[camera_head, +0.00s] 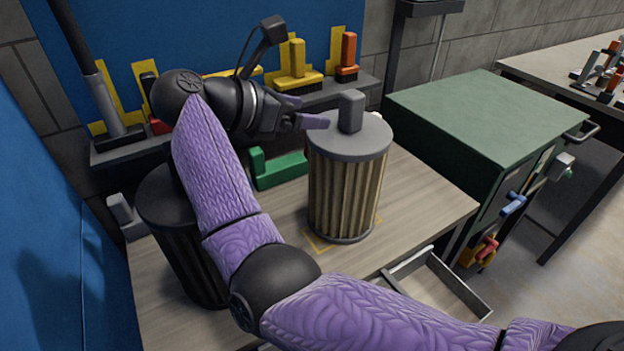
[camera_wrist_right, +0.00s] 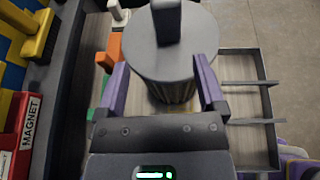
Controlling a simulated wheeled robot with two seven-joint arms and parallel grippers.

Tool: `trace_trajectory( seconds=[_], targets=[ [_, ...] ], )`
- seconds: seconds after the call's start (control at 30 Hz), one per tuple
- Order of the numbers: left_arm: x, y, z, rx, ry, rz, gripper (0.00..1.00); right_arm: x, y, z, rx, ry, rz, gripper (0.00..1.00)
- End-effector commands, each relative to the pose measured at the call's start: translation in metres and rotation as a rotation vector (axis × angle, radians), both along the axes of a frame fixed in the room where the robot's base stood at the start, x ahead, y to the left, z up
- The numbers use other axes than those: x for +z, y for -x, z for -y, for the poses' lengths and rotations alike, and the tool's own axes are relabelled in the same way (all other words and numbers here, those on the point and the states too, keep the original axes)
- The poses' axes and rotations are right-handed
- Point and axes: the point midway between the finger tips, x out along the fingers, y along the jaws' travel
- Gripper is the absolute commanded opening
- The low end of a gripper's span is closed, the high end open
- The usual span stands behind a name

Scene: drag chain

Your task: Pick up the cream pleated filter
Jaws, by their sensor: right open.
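The cream pleated filter (camera_head: 343,190) stands upright on the wooden workbench, with a grey cap and a grey block handle (camera_head: 351,111) on top. In the right wrist view its grey cap (camera_wrist_right: 171,52) and handle (camera_wrist_right: 167,22) fill the upper middle, and the pleats show only a little below the cap. My right gripper (camera_head: 306,112) is open beside the top of the filter, to the left of the handle in the head view. In the right wrist view its purple fingers (camera_wrist_right: 160,88) are spread wide with the filter's cap beyond and between them. My left gripper is not seen.
A dark cylinder (camera_head: 184,255) stands at left, partly behind my right arm. A green block (camera_head: 281,170) lies behind the filter. A shelf (camera_head: 113,151) with coloured tools runs along the back. An open drawer (camera_head: 438,286) is at the front, and a green cabinet (camera_head: 490,112) at right.

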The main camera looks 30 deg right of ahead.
Motion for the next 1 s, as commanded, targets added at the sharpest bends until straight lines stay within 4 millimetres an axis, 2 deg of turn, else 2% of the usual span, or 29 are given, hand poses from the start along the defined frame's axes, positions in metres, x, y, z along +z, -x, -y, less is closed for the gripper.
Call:
trace_trajectory(
  seconds=[0.4,0.5,0.7,0.77,1.0],
  targets=[
    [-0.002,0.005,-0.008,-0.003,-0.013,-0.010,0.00,-0.020,-0.003,0.076,-0.006,0.005,-0.002,0.88],
    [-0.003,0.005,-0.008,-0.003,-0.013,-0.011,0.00,-0.025,-0.005,0.085,-0.004,0.004,-0.002,0.88],
    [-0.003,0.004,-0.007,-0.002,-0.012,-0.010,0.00,-0.025,-0.005,0.087,-0.002,0.004,-0.002,0.88],
    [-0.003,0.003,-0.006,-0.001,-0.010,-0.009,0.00,-0.025,-0.005,0.087,-0.003,0.004,-0.003,0.78],
    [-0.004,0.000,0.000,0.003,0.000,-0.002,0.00,-0.025,-0.005,0.086,-0.003,0.004,-0.003,0.27]
  ],
)
